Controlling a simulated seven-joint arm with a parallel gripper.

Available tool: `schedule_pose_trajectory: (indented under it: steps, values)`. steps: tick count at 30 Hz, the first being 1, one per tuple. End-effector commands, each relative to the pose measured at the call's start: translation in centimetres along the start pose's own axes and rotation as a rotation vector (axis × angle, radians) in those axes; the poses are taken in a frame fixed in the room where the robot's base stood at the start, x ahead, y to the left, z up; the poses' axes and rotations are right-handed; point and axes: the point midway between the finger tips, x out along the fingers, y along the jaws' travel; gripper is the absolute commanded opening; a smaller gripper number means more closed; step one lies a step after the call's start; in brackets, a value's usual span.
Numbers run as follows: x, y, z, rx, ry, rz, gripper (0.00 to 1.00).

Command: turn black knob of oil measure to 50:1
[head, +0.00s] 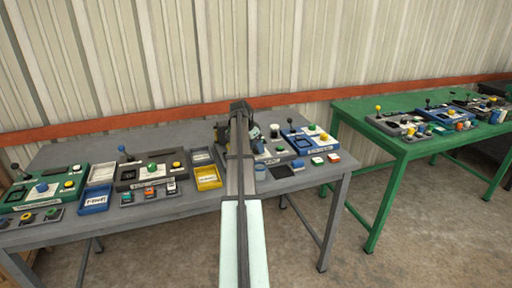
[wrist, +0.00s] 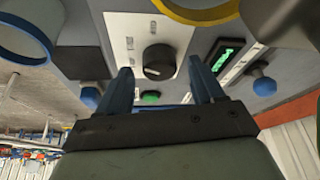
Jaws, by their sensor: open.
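In the wrist view, a round black knob (wrist: 158,61) with a light mark on its edge sits on a white plate (wrist: 122,28) with small label patches, too small to read. My gripper (wrist: 161,70) is open, its two blue fingers either side of the knob in the picture; contact cannot be told. A green button (wrist: 150,97) shows between the fingers, and a lit green display (wrist: 223,55) lies right of them. In the head view, my arm hides most of the panel (head: 275,153) on the grey table, and the black knob cannot be made out there.
A blue ball-topped lever (wrist: 263,82) stands close to the right finger, and a yellow ring (wrist: 200,10) is at the top. Other control panels, a yellow tray (head: 208,178) and a blue tray (head: 95,201) crowd the grey table (head: 190,225). A green table (head: 400,145) stands at right.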

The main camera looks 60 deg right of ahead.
Motion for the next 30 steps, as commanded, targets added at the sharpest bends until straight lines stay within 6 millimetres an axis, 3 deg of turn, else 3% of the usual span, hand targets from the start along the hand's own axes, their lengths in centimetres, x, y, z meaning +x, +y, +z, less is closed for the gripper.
schedule_pose_trajectory:
  steps: [13, 30]
  values:
    - [0.83, 0.01, -0.01, 0.0, 0.0, 0.0, 0.67]
    - [0.8, 0.02, -0.01, 0.0, 0.0, 0.0, 0.13]
